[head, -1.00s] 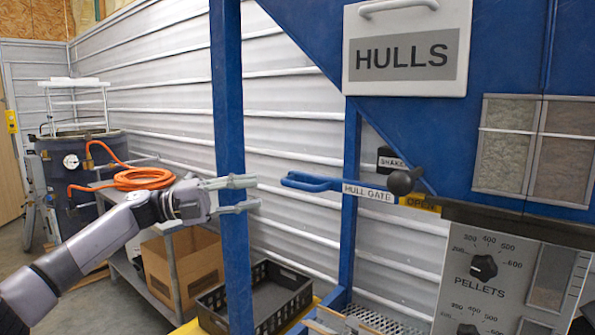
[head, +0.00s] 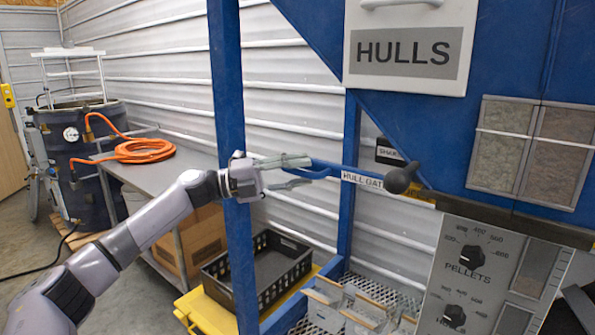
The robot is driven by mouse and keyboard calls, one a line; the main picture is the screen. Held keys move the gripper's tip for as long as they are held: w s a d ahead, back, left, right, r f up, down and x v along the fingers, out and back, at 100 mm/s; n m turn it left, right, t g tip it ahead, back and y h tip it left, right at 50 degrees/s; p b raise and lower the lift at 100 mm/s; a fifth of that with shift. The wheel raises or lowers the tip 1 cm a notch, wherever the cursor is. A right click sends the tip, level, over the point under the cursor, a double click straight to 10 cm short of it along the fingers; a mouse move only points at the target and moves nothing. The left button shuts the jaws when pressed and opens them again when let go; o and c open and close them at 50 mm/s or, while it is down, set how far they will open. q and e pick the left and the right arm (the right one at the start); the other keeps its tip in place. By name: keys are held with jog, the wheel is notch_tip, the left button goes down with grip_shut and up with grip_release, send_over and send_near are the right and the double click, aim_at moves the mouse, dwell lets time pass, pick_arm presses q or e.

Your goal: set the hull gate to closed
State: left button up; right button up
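The hull gate lever is a blue handle (head: 328,169) with a white HULL GATE label (head: 361,180) and a dark round knob (head: 399,180) at its right end. The yellow OPEN tag (head: 424,194) is partly hidden behind the knob. My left gripper (head: 309,171) points right at the handle's left end. Its two fingers are apart, one above and one below the handle end in the picture. I cannot tell whether they touch it. My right gripper is not in view.
A blue upright post (head: 228,100) stands behind my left gripper. The HULLS panel (head: 405,52) is above the lever and the PELLETS dial panel (head: 482,265) below right. A black crate (head: 212,283) and metal pieces (head: 352,308) lie below.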

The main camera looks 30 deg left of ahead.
pick_arm(q)
grip_shut()
dwell(0.7)
